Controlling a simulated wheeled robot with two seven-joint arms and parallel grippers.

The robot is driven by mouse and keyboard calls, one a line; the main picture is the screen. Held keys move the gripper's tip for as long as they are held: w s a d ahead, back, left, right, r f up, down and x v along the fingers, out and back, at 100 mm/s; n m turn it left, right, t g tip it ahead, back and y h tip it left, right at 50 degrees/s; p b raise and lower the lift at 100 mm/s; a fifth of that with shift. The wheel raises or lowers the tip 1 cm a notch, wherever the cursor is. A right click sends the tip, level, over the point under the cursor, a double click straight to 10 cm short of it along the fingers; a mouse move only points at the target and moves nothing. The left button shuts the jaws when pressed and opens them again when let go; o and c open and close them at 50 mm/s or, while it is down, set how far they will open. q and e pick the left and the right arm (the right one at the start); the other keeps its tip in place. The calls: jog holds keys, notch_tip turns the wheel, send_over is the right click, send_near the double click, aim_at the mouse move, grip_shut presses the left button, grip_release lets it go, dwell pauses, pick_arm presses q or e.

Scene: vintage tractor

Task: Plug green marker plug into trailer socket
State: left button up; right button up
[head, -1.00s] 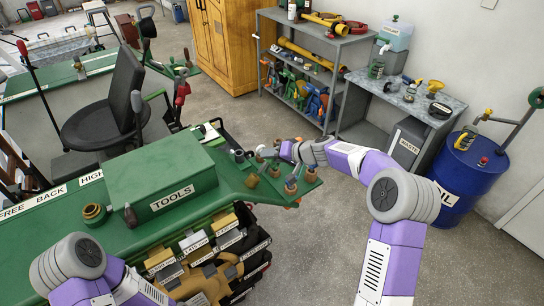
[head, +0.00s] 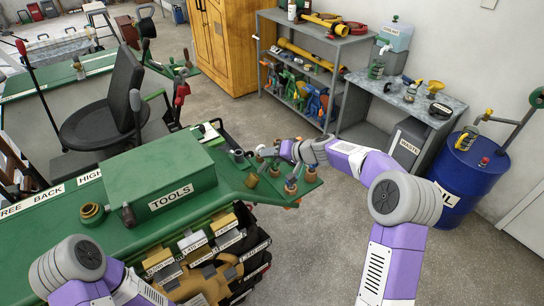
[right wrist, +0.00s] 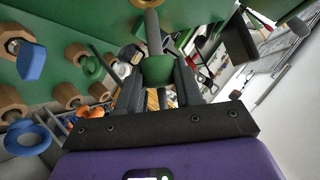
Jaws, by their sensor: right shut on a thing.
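My right gripper (right wrist: 158,95) is shut on a green tapered plug (right wrist: 158,70), which sits between its two dark fingers in the right wrist view. A grey shaft shows directly beyond the plug; I cannot tell whether they touch. In the head view my right gripper (head: 270,152) is over the far right end of the green deck (head: 232,184), near several brass fittings (head: 291,188). Several brass hex fittings (right wrist: 72,52) also show left of the gripper in the wrist view. I cannot tell which fitting is the trailer socket. My left gripper is out of view.
A blue plug (right wrist: 31,62) and a blue ring (right wrist: 28,138) are near the fittings. A green toolbox (head: 158,172) stands on the deck left of my right gripper. A blue drum (head: 470,180) stands at the right. Open floor lies right of the deck.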

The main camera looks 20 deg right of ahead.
aim_at(265, 166)
dwell(0.7)
jog(key=shift+b, duration=0.4)
jog(key=shift+a+f, duration=0.1)
jog(key=shift+s+a+f+b, duration=0.1)
jog(key=shift+a+f+b, duration=0.1)
jog(key=shift+b, duration=0.3)
jog(key=shift+s+a+f+b, duration=0.25)
jog(key=shift+a+f+b, duration=0.4)
jog(key=shift+b, duration=0.35)
jog(key=shift+s+a+f+b, duration=0.2)
jog(key=shift+a+f+b, duration=0.45)
jog(key=shift+b, duration=0.35)
jog(key=o, duration=1.1)
jog(key=shift+d, duration=0.1)
jog(key=shift+r, duration=0.1)
